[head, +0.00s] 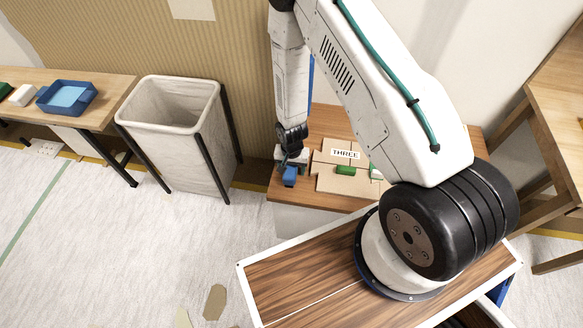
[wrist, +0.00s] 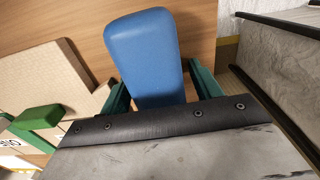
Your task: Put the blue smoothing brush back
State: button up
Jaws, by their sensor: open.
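The blue smoothing brush (wrist: 145,50) shows in the wrist view as a rounded blue block over the wooden table top. In the head view it is a small blue block (head: 289,177) at the table's left front corner. My gripper (wrist: 161,90) is open, with a teal finger on each side of the blue block. I cannot tell whether the fingers touch it. In the head view my gripper (head: 292,158) is low over that corner, just above the block. The block's lower part is hidden behind the wrist's dark edge in the wrist view.
A tan board (head: 325,180) labelled THREE lies right of the gripper, with a green block (head: 346,170) on it. A tall white bin (head: 180,130) stands left. A side table (head: 100,85) at far left holds a blue tray (head: 45,104). Scraps lie on the floor.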

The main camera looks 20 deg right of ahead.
jog(key=r, duration=0.8)
jog(key=shift+w+d, duration=0.1)
jog(key=shift+d, duration=0.25)
notch_tip(320, 180, up, 31)
jog(key=s+d+n, duration=0.1)
jog(key=s+n, duration=0.2)
jog(key=s+r+n, duration=0.1)
jog(key=s+r, duration=0.7)
jog(key=s, duration=0.3)
jog(key=s+d+r+n+t, duration=0.1)
jog(key=s+r+n, duration=0.1)
jog(key=s+r, duration=0.7)
jog(key=shift+s+d+r, duration=0.25)
jog(key=shift+s+r, duration=0.05)
jog(key=shift+s, duration=0.7)
